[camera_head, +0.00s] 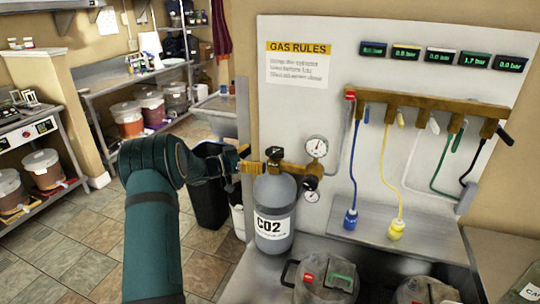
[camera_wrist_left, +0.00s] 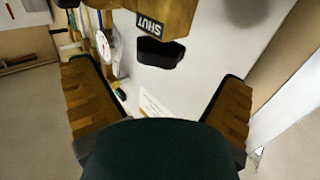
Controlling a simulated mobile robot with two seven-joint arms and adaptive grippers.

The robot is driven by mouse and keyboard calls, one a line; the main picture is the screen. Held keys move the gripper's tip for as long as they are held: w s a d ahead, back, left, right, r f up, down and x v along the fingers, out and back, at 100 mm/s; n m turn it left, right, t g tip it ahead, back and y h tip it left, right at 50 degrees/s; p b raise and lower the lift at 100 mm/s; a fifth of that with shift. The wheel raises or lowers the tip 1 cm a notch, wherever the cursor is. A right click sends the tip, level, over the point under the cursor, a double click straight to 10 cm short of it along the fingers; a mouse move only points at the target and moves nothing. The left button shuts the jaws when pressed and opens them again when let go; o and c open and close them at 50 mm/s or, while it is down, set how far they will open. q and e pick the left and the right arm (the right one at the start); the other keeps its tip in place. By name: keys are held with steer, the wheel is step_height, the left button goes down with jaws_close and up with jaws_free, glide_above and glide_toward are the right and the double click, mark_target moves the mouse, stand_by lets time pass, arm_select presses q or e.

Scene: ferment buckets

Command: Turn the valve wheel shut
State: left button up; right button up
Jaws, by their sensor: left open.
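The grey CO2 cylinder (camera_head: 273,220) stands upright in the head view, with a brass valve body and gauges at its top. A small black valve wheel (camera_head: 273,153) sits on that brass body. My left gripper (camera_head: 250,161) reaches in from the left, close to the cylinder top. Its brown-padded fingers (camera_wrist_left: 157,80) are wide apart, with nothing between the pads; the wheel appears beyond them, apart from both. My right gripper is not in view.
A round gauge (camera_head: 317,147) sits right of the wheel. A brass manifold (camera_head: 425,108) with coloured hoses hangs on the wall panel. Lidded buckets (camera_head: 325,284) stand in front of the cylinder. A black bin (camera_head: 207,190) is behind my left arm. Open floor lies at left.

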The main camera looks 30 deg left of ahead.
arm_select(q)
steer(key=v, duration=0.5)
steer(key=shift+s, duration=0.15)
stand_by(0.4)
